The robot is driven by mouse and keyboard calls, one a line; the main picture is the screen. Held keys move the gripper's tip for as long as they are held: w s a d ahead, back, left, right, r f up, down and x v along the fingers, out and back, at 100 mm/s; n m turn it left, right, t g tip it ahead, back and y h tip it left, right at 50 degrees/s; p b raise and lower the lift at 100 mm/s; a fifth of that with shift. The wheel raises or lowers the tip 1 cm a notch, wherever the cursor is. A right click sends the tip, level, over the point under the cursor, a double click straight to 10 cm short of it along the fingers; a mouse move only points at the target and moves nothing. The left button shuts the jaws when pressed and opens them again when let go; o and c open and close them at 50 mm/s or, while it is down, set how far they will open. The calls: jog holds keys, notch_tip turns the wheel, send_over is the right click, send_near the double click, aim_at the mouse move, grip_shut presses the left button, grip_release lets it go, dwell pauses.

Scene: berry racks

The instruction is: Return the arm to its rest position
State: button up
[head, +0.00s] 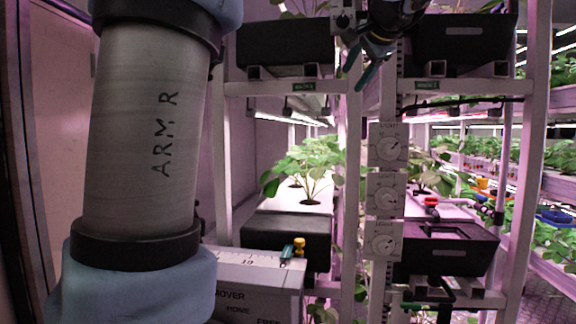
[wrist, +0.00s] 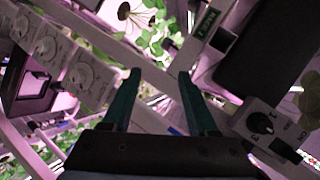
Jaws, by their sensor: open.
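My gripper (head: 358,68) shows at the top of the head view, in front of the upper part of the rack. Its two teal fingers are apart. In the wrist view my gripper (wrist: 158,76) is open with nothing between the fingers. Beyond the fingers lie a pale rack post and leafy plants (wrist: 150,35). My arm's large grey link, marked ARM R, fills the left of the head view. The rest position itself is not marked in either view.
Black trays sit on the upper (head: 285,47) and lower (head: 290,236) shelves. A strawberry plant (head: 308,165) grows mid-left. More planted shelves are at right.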

jog(key=s+a+f+n+g, duration=0.1)
jog(key=a+f+n+g, duration=0.35)
jog(key=f, duration=1.05)
jog(key=s+a+f+m+g, duration=0.15)
jog(key=a+f, duration=0.55)
jog(key=f, duration=0.7)
jog(key=s+a+f+n+g+h, duration=0.1)
jog(key=s+a+f+n+g, duration=0.1)
jog(key=s+a+f+n, duration=0.2)
jog(key=s+a+f+n+g+h, duration=0.1)
jog(key=s+a+f+n+g, duration=0.2)
jog(key=s+a+f, duration=0.4)
jog(key=s+f, duration=0.3)
jog(key=f, duration=0.4)
jog(key=shift+f+n, duration=0.35)
jog(key=shift+n, duration=0.05)
